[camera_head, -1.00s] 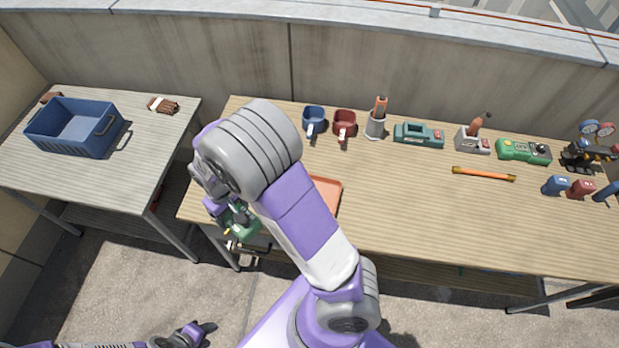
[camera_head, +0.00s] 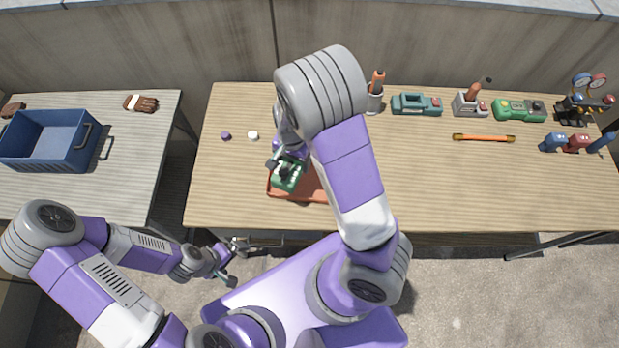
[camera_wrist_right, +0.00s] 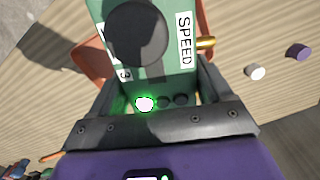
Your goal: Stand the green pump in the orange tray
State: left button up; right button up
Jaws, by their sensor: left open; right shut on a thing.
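The green pump (camera_head: 286,179) is held in my right gripper (camera_head: 284,160), over the left part of the orange tray (camera_head: 310,197). In the right wrist view the pump (camera_wrist_right: 157,70) is between the jaws, with a dark dial, a "SPEED" label, a lit green lamp and a brass fitting. Parts of the tray (camera_wrist_right: 92,62) show behind it. I cannot tell whether the pump's base touches the tray floor. My right arm hides the tray's right side. My left gripper (camera_head: 232,262) is open and empty, in front of the table's front edge.
A teal device (camera_head: 416,104), a green meter (camera_head: 519,109) and an orange-handled bar (camera_head: 483,138) stand or lie to the right. A blue crate (camera_head: 50,140) is on the left table.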

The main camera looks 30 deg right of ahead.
jog(key=m, duration=0.2)
jog(key=d+m, duration=0.1)
jog(key=shift+s+p, duration=0.25)
jog(key=shift+p, duration=0.05)
jog(key=m, duration=0.2)
jog(key=d+m, duration=0.1)
jog(key=m, duration=0.1)
jog(key=m+p, duration=0.1)
jog(key=shift+s+d+f+m, duration=0.15)
jog(key=shift+s+f+m, duration=0.15)
jog(key=shift+f+m, duration=0.1)
jog(key=d+m, duration=0.1)
jog(key=m, duration=0.4)
jog(key=b, duration=0.1)
send_over(308, 182)
notch_tip(308, 182, down, 6)
jog(key=shift+f, duration=0.2)
notch_tip(308, 182, down, 4)
jog(key=shift+f+b, duration=0.1)
jog(key=shift+b, duration=0.7)
